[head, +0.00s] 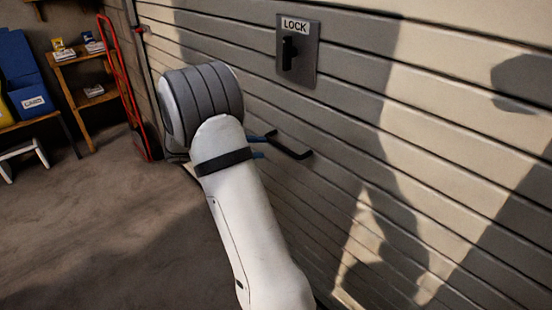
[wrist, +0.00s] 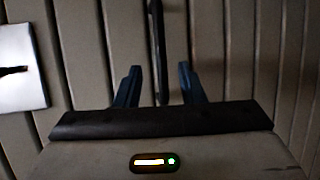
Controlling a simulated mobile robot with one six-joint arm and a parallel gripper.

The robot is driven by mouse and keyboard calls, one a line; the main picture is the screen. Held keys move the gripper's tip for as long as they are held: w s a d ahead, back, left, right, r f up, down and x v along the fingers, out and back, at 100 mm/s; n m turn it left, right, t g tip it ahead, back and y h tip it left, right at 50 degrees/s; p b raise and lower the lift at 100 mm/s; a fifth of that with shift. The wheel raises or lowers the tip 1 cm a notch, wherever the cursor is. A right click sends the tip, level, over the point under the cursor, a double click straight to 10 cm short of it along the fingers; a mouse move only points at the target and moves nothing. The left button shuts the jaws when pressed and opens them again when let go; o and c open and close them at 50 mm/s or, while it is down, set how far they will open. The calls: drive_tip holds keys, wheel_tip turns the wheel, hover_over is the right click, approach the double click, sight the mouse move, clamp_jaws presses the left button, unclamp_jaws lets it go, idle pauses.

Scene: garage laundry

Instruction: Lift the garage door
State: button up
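The garage door (head: 350,130) is a slatted panel filling the right of the head view, and it looks down. A dark bar handle (head: 294,151) sits on it, below a metal lock plate (head: 311,60) marked LOCK with a black lever (head: 288,53) that stands upright. My gripper (head: 268,144) is at the handle, partly hidden behind my arm. In the wrist view, my gripper's blue fingers (wrist: 160,68) are open. The handle (wrist: 158,40) runs between them with a gap on each side. The lock plate also shows at the left of the wrist view (wrist: 18,90).
A red hand truck (head: 128,85) stands near the door's far side. A wooden shelf (head: 85,78), blue bins (head: 20,70) and a white stool (head: 22,153) are at the far left. The concrete floor (head: 100,230) at left is clear.

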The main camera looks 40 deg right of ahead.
sight(278, 147)
drive_tip(key=x, duration=0.2)
drive_tip(key=b+x, duration=0.1)
drive_tip(key=x, duration=0.5)
drive_tip(key=shift+w+d+f, duration=0.1)
drive_tip(key=shift+w, duration=0.25)
drive_tip(key=shift+c, duration=0.4)
clamp_jaws()
